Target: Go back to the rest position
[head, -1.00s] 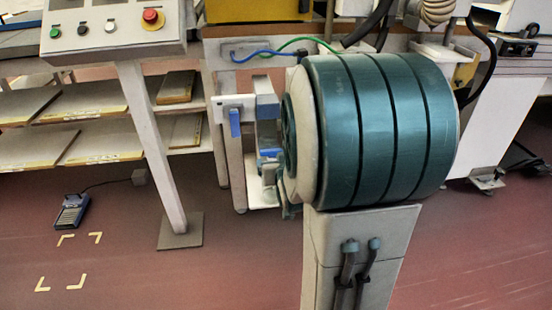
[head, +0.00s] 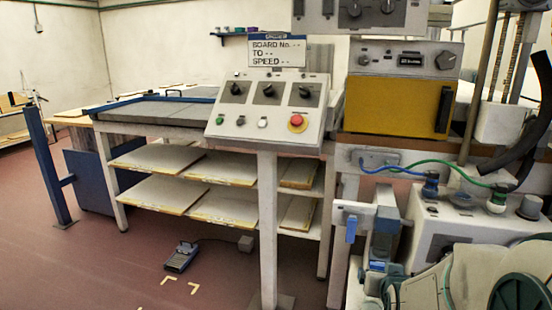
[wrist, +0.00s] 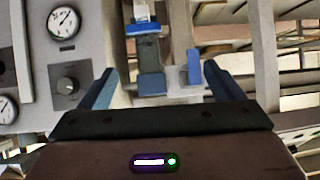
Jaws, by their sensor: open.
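My gripper (wrist: 158,70) is open in the wrist view, its two dark blue fingers spread wide with nothing between them. Beyond the fingers is a pale fixture with a blue upright tab (wrist: 194,68) and a blue block (wrist: 145,28); the gap to it is hard to judge. In the head view the same kind of blue tab (head: 351,229) stands on a bracket left of the white machine (head: 465,222). My gripper cannot be made out in the head view; pale and teal parts of my arm fill the lower right corner.
A control panel (head: 268,108) with a red button stands on a post in the middle. Shelves with boards (head: 160,158) are behind it. A yellow-fronted unit (head: 395,105) sits right. A foot pedal (head: 180,257) lies on the floor. Floor at left is largely clear.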

